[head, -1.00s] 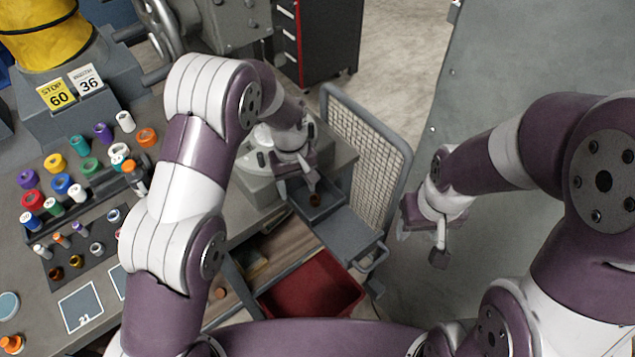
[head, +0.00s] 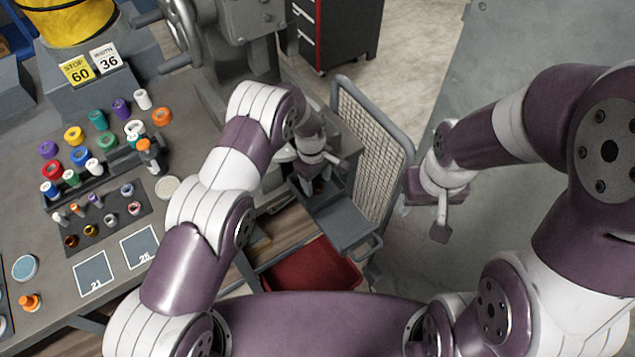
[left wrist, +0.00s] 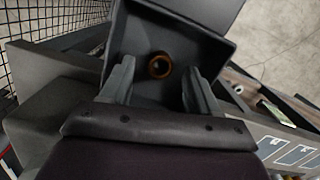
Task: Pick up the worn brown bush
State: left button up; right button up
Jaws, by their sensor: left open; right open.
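The worn brown bush (left wrist: 159,65) is a small ring with a dark hole, lying in a grey tray (left wrist: 205,42) in the left wrist view. My left gripper (left wrist: 161,68) is open, with one finger on each side of the bush and a gap to each. In the head view my left gripper (head: 314,182) is over the inner end of the grey tray (head: 345,222), and the bush is hidden behind it. How high the fingertips are above the tray floor I cannot tell. My right gripper (head: 440,215) is open and empty, away to the right.
A red bin (head: 310,277) is below the tray. A mesh guard (head: 370,145) stands just right of it. Several coloured bushes stand on the bench at left, and a dark mat (head: 120,232) holds smaller pieces. Open floor is at the upper right.

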pick_arm(q)
jog(key=shift+s+f, duration=0.1)
jog(key=shift+f, duration=0.9)
pick_arm(e)
jog(key=shift+r, duration=0.35)
pick_arm(q)
grip_shut()
